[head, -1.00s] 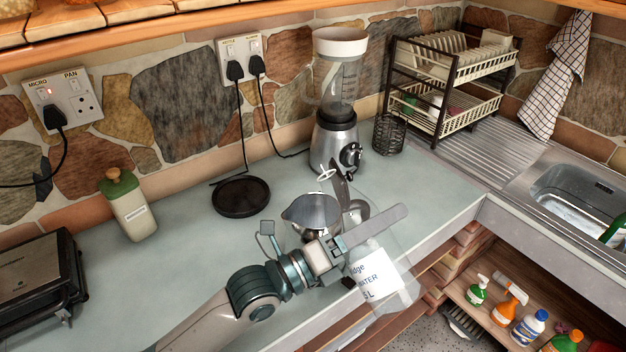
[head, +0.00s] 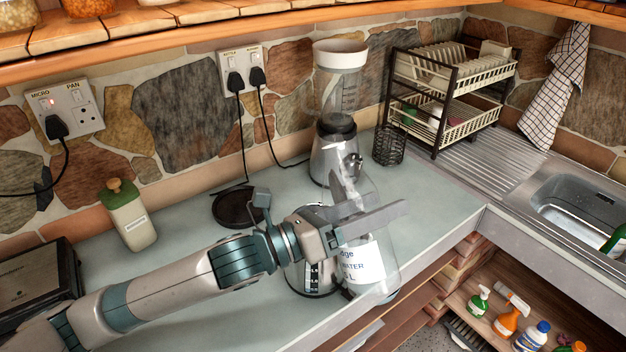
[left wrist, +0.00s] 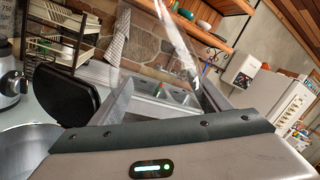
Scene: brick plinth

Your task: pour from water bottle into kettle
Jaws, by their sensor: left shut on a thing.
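My left gripper (head: 364,213) is shut on the clear water bottle (head: 368,265), which has a white label with blue print. The bottle is raised and near upright with a slight lean, at the counter's front edge. The silver kettle (head: 312,282) stands on the counter just left of the bottle; my gripper hides its upper part. In the left wrist view, the kettle's rim (left wrist: 25,140) and raised black lid (left wrist: 66,97) show at left, and clear bottle wall (left wrist: 170,50) crosses the middle. I cannot see any stream of water. My right gripper is not in view.
A blender (head: 336,155) stands behind the kettle, with a round black base (head: 238,208) to its left. A green-lidded container (head: 130,218) stands at left. A dish rack (head: 450,95) and sink (head: 580,205) are at right. The counter between container and black base is clear.

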